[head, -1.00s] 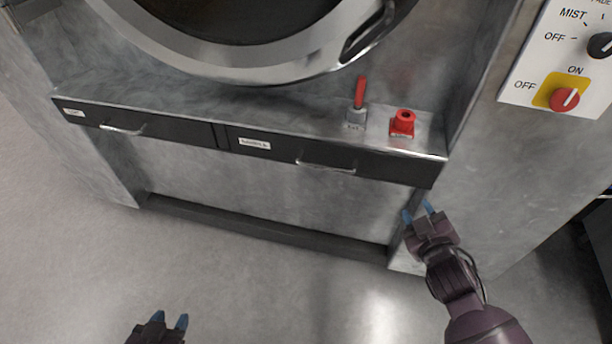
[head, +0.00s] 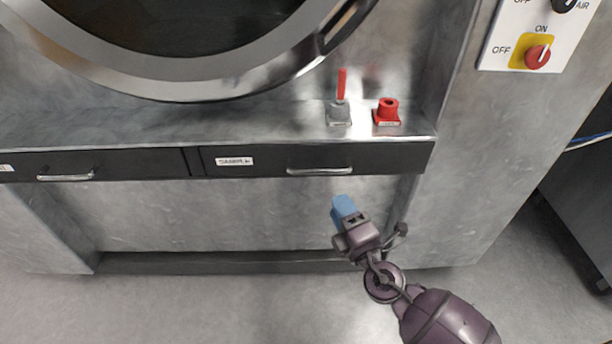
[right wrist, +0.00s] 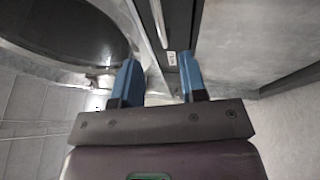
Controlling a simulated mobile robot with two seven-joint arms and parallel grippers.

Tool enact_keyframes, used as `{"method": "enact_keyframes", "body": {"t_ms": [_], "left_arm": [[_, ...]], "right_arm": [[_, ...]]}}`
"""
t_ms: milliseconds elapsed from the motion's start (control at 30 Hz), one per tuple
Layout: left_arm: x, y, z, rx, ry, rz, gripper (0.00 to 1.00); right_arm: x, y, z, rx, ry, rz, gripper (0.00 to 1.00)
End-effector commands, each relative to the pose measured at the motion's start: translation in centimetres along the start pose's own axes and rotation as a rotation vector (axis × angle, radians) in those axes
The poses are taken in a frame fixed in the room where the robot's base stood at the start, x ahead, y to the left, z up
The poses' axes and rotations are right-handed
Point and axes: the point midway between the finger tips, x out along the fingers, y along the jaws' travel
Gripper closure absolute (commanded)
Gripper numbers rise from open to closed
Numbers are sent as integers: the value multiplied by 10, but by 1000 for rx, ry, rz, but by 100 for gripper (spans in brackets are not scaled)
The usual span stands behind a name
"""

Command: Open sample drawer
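The sample drawer (head: 265,161) is a dark, flat front with a white "SAMPLE" label (head: 235,161) and a silver bar handle (head: 320,171). It looks shut, flush under the steel ledge. My right gripper (head: 343,207) is just below and slightly right of the handle, apart from it. In the right wrist view its two blue fingers (right wrist: 158,75) are spread with nothing between them. The drawer front (right wrist: 181,22) and its handle (right wrist: 160,22) show beyond the fingertips there. My left gripper is out of view.
A second dark drawer (head: 120,165) with its own handle is at the left. A grey base with a red lever (head: 341,88) and a red knob (head: 387,111) stand on the ledge. A round door (head: 190,80) is above. The floor in front is clear.

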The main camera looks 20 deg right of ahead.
Motion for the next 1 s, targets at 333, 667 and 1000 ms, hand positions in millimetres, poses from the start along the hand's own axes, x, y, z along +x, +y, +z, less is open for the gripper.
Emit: {"method": "enact_keyframes", "body": {"t_ms": [333,667,1000], "left_arm": [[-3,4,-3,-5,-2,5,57],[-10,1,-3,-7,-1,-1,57],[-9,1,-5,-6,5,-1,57]], "right_arm": [[24,4,0,9,0,14,61],[79,4,0,9,2,11,61],[107,1,0,10,1,7,61]]}}
